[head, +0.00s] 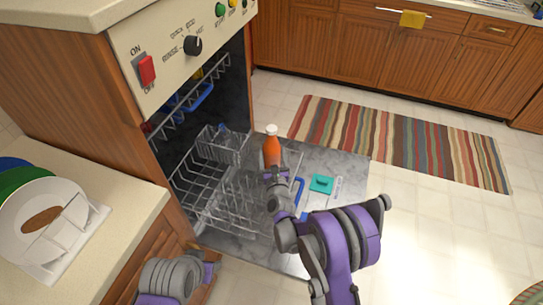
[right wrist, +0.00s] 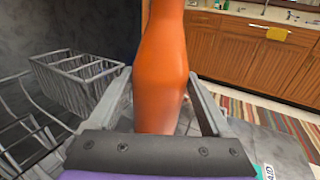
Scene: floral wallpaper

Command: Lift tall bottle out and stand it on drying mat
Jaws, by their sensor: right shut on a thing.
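The tall orange bottle (head: 271,150) with a white cap is upright above the open dishwasher door in the head view. My right gripper (head: 273,174) is shut on its lower part. In the right wrist view, the bottle (right wrist: 161,60) stands between the two fingers, its top cut off by the frame. Whether its base touches the rack is hidden. My left arm shows at the bottom left, with its end (head: 209,266) near the counter's edge; its jaws are not clear. A pale mat or tray (head: 52,272) lies under dishes on the left counter; I cannot tell whether it is the drying mat.
The dishwasher's lower wire rack (head: 215,205) is pulled out over its open door (head: 340,165). A cutlery basket (head: 220,145) sits at its back. A teal item (head: 321,184) lies on the door. White, green and blue plates (head: 25,190) crowd the left counter. A striped rug (head: 400,145) lies beyond.

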